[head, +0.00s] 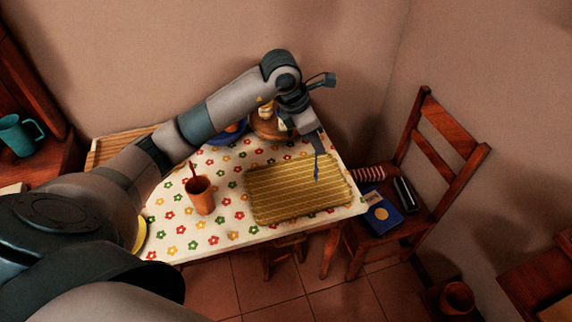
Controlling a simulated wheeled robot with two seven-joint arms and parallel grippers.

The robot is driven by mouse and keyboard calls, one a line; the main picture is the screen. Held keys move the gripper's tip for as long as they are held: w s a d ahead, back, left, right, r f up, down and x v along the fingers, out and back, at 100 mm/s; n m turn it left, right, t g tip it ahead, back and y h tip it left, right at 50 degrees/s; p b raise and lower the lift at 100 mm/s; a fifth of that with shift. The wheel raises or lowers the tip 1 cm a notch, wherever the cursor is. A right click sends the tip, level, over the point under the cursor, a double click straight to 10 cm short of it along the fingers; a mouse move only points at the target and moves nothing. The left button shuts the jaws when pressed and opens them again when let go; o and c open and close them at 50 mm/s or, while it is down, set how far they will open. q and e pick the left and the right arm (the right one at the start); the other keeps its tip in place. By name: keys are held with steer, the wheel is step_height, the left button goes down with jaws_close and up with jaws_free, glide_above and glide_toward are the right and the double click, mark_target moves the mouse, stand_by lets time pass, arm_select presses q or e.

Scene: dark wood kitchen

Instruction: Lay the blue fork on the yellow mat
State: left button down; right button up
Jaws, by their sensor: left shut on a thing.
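The blue fork (316,166) hangs roughly upright from my left gripper (312,137), which is shut on it. The fork shows over the right part of the yellow striped mat (275,200). I cannot tell whether its lower end touches the mat. The mat lies flat on the table's right half, and its visible surface is bare. My right gripper is not in view.
An orange-brown cup (201,197) with a utensil stands left of the mat. Behind it are a blue bowl (235,130) and items partly hidden by my left arm. A wooden chair (413,215) holding a blue book (382,217) stands right of the table.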

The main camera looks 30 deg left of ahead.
arm_select(q)
steer(key=s+a+f+p, duration=0.1)
steer(key=a+f+p, duration=0.3)
steer(key=a, duration=0.6)
step_height(320, 180, down, 2)
steer(key=shift+s+f, duration=0.1)
steer(key=shift+s, duration=0.1)
steer(key=shift+a, duration=0.1)
step_height(320, 180, down, 4)
steer(key=shift+r+p, duration=0.1)
steer(key=shift+p, duration=1.15)
